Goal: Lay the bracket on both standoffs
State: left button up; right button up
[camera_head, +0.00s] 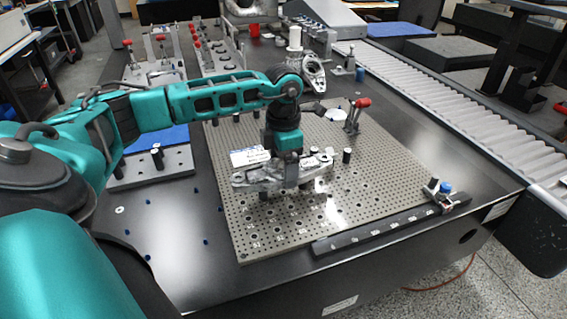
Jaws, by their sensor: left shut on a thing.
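My left gripper (290,180) points down over the perforated fixture plate (400,186) and is shut on the bracket (253,176), a long, silvery metal part with a rough cast look. The bracket lies roughly level across the picture, over the plate's left-middle part. Dark short posts show just under it, and I cannot tell whether it touches them or hangs a little above. Another dark cylindrical post (347,156) stands upright just right of the bracket. Which posts are the two standoffs is not clear, as the gripper and bracket hide part of the area. My right gripper is out of view.
A red-handled clamp (354,115) stands behind on the plate. A dark rail (385,230) with a blue-knobbed stop (444,189) lines the front edge. A white label card (249,156) is close behind the bracket. A roller conveyor (450,100) runs along the right.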

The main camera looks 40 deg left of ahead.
pick_arm(q)
jog(key=shift+f, duration=0.1)
jog(key=o, duration=1.2)
jog(key=shift+o, duration=0.7)
jog(key=shift+f, duration=0.1)
notch_tip(320, 180, up, 13)
jog(key=p, duration=0.2)
jog(key=shift+s, duration=0.1)
